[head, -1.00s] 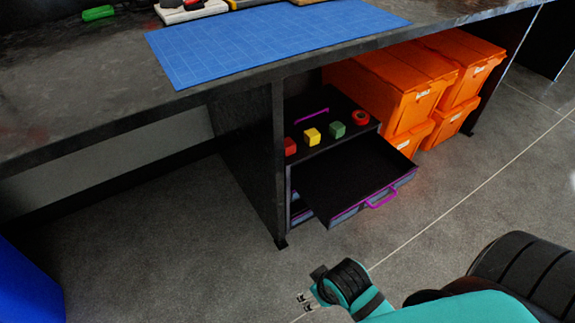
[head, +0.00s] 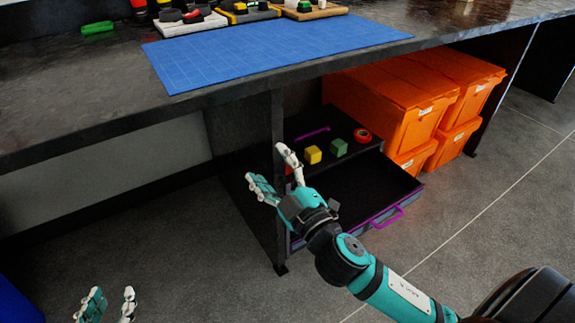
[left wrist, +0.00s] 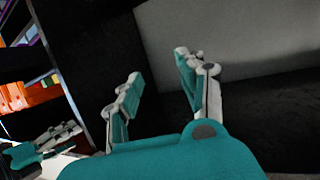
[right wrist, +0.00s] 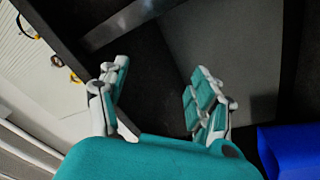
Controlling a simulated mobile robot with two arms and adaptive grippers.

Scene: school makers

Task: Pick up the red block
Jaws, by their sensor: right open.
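The red block (head: 289,171) is on the black cabinet top under the bench, at its left end. Only a sliver of it shows in the head view, behind a finger of my right gripper. My right gripper (head: 269,166) is open and empty in front of the cabinet's left side, fingers pointing up and left; its spread fingers also show in the right wrist view (right wrist: 160,69). My left gripper (head: 110,291) is low at the bottom left, away from the block. It is open and empty in the left wrist view (left wrist: 158,66).
A yellow block (head: 312,155), a green block (head: 338,148) and a red ring (head: 362,136) stand along the cabinet top. Below, the drawer (head: 375,185) is pulled out. A bench leg (head: 278,240) stands left of it. Orange boxes (head: 385,95) are at right; the bench top (head: 110,125) overhangs.

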